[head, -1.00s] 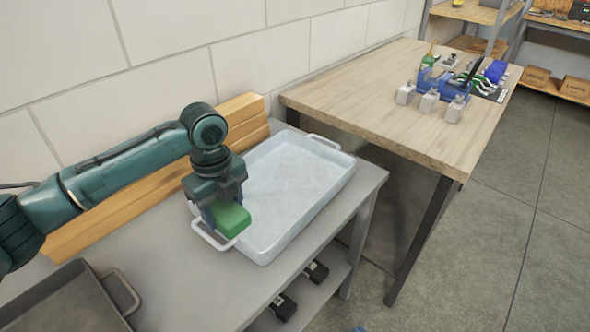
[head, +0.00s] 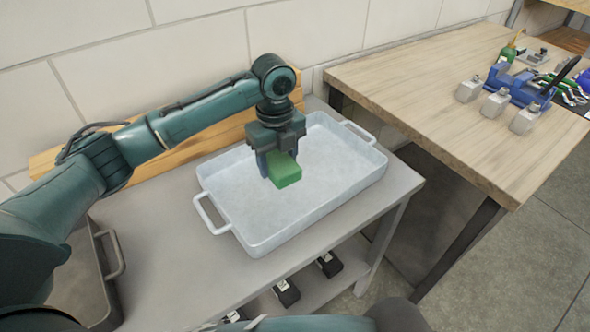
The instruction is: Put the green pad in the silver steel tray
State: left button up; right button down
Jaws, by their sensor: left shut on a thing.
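The green pad (head: 286,172) is a small block held in my left gripper (head: 277,160), which is shut on it and points down. The pad is over the left-middle part of the silver steel tray (head: 335,182). I cannot tell whether the pad touches the tray floor. The tray is shallow and rectangular, with a handle at each end, and stands on a grey bench. Its floor is otherwise bare. The gripper hides part of the pad. My right gripper is not in view.
A darker tray (head: 90,280) with a handle stands at the left on the grey bench (head: 165,240). Wooden boards (head: 185,145) lean along the wall behind. A wooden table (head: 430,85) at the right holds a blue vise (head: 520,85), metal blocks and tools.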

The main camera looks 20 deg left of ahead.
aim_at(277, 160)
pick_arm(q)
notch_tip(277, 160, down, 4)
jog(key=shift+s+a+r, duration=0.1)
jog(key=shift+r, duration=0.15)
notch_tip(277, 160, down, 5)
jog(key=shift+r, duration=0.1)
jog(key=o, duration=1)
notch_tip(277, 160, up, 12)
jog(key=shift+r, duration=0.1)
